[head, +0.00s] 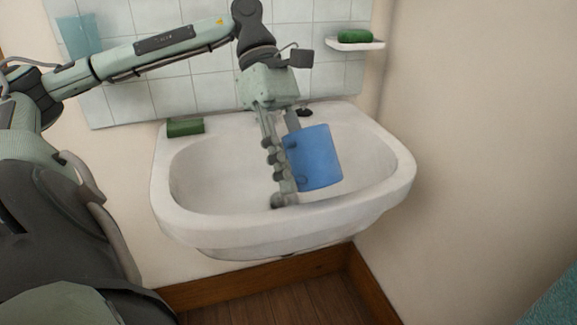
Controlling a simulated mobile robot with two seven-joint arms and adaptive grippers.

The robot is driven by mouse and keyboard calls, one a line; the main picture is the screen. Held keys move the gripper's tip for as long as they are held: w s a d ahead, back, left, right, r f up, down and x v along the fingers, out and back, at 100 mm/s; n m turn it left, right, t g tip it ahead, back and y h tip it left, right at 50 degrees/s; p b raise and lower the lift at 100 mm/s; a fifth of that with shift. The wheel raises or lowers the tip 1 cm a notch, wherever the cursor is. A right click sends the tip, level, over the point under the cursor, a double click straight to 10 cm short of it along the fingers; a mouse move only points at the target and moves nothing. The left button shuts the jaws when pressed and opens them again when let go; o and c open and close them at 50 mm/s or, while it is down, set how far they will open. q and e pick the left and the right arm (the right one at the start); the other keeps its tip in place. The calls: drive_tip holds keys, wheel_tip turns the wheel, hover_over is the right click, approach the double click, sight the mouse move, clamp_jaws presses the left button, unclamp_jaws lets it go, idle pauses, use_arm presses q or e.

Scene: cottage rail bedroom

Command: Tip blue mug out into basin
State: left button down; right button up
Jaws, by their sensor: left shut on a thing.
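The blue mug (314,157) is held over the white basin (391,180), in the right half of its bowl. It is slightly tilted in the picture. I cannot see its opening or what it holds. My left gripper (283,170) reaches down from above and is shut on the mug at its left side, where the handle is mostly hidden by the fingers. One finger hangs low into the bowl along the mug's left side. I cannot tell whether it touches the basin. My right gripper is not in view.
A green bar (185,128) lies on the basin's back left rim. Another green item (355,37) sits on a small white wall shelf (343,46). The tap is mostly hidden behind my gripper. Tiled wall is close behind, with a plain wall at right.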

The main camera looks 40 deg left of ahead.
use_arm(q)
drive_tip(key=shift+w+a+r+g+h+b, duration=0.1)
drive_tip(key=shift+a+r+g+h+b, duration=0.25)
drive_tip(key=shift+h+b, duration=0.6)
drive_tip(key=shift+r+h, duration=0.1)
drive_tip(key=shift+h, duration=0.45)
drive_tip(key=shift+r, duration=0.2)
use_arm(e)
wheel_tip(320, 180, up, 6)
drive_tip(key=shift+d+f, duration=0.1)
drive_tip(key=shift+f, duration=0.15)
use_arm(q)
drive_tip(key=shift+a+r+g+h, duration=0.15)
drive_tip(key=shift+r+g+h, duration=0.1)
drive_tip(key=shift+h, duration=0.35)
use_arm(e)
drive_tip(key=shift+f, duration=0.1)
use_arm(q)
drive_tip(key=shift+r, duration=0.15)
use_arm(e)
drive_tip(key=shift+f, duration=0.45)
use_arm(q)
drive_tip(key=shift+w+a+h, duration=0.15)
drive_tip(key=shift+a+h, duration=0.1)
drive_tip(key=shift+h, duration=0.55)
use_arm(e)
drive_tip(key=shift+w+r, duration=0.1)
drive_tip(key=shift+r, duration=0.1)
